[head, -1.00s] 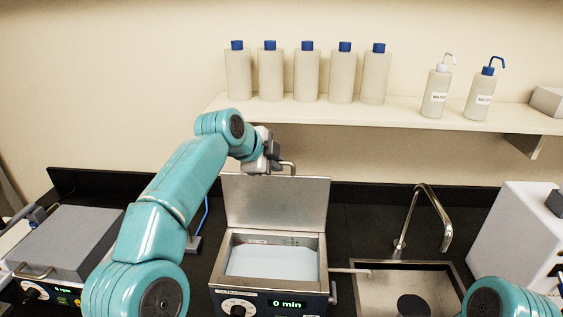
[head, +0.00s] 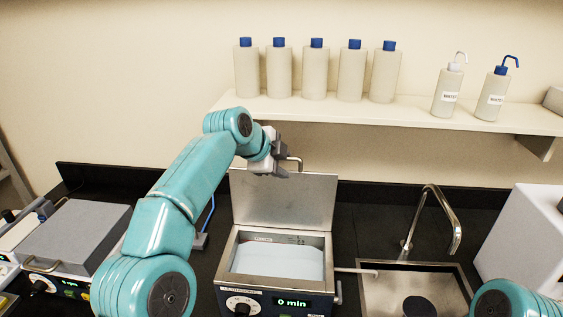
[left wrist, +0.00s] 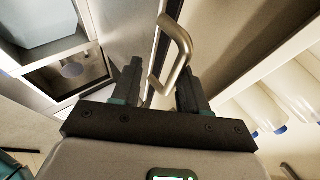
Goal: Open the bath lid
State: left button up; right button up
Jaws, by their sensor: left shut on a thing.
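The bath (head: 226,275) is a steel-topped box holding pale liquid, with a front panel reading "0 min". Its flat metal lid (head: 285,203) stands raised, roughly upright, at the back edge, so the bath's opening is uncovered. My left gripper (head: 283,166) is at the lid's top edge, shut on the bent metal handle (head: 297,162). In the left wrist view the handle (left wrist: 178,45) passes between the two dark fingers (left wrist: 160,82). Part of my right arm shows at the lower right in the head view; its gripper is out of view.
A shelf (head: 400,110) with several blue-capped bottles and two wash bottles is above and behind the lid. A sink (head: 368,292) with a curved tap (head: 456,225) is right of the bath. A grey-lidded unit (head: 75,238) stands left. A white box (head: 525,240) is far right.

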pick_arm(q)
jog(key=shift+s+f, duration=0.1)
jog(key=shift+f, duration=0.05)
jog(key=b+v, duration=0.2)
jog(key=v, duration=1.4)
jog(key=shift+r, duration=0.35)
jog(key=shift+a, duration=0.1)
